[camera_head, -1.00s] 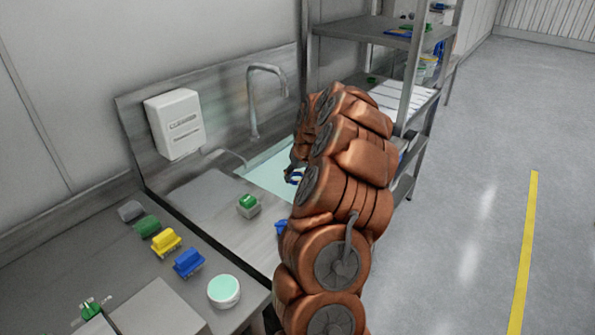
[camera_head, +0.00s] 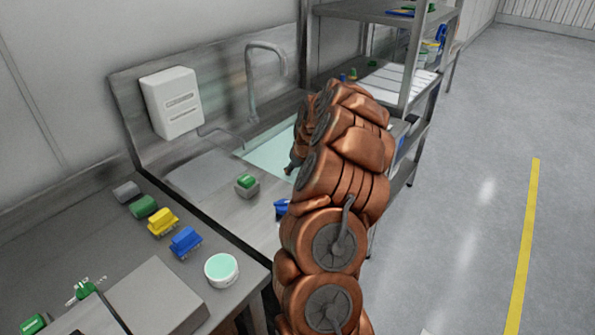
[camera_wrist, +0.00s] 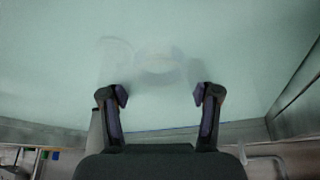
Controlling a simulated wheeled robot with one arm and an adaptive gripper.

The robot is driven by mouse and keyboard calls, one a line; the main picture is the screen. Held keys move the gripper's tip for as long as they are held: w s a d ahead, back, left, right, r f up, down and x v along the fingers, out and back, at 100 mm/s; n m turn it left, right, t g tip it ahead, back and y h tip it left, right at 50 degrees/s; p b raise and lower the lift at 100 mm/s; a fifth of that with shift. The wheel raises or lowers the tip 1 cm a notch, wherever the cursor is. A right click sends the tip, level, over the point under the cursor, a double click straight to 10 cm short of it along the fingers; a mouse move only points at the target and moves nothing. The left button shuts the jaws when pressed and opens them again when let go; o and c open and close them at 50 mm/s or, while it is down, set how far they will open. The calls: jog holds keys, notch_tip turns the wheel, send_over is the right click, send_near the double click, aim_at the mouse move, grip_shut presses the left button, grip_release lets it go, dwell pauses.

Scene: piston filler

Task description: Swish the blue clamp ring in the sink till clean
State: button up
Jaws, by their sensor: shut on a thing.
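The sink (camera_head: 270,157) is filled with pale green, cloudy water and lies behind my arm in the head view. My gripper (camera_wrist: 165,93) reaches down into it, its two dark fingers set apart and closed on the blue clamp ring. In the head view only a dark bit of the gripper (camera_head: 291,167) shows at the sink's near right side. The ring is under the water; in the wrist view only a faint, pale round outline (camera_wrist: 160,62) shows ahead of the fingertips. Its blue colour and any dirt on it cannot be made out.
The tap (camera_head: 252,85) arches over the sink's back edge, near a wall dispenser (camera_head: 172,102). A green-topped block (camera_head: 246,186) sits on the drainboard. A shelf rack (camera_head: 415,70) stands right.

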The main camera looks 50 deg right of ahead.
jog(key=shift+s, duration=0.1)
dwell(0.5)
jog(key=shift+s+b, duration=0.45)
jog(key=shift+s, duration=0.05)
jog(key=shift+w, duration=0.15)
jog(key=shift+w+f, duration=0.15)
jog(key=shift+w, duration=0.15)
jog(key=shift+w+a, duration=0.1)
jog(key=shift+w, duration=0.65)
jog(key=shift+s, duration=0.1)
jog(key=shift+s+r+b, duration=0.2)
jog(key=shift+s+b, duration=0.15)
jog(key=shift+s, duration=0.75)
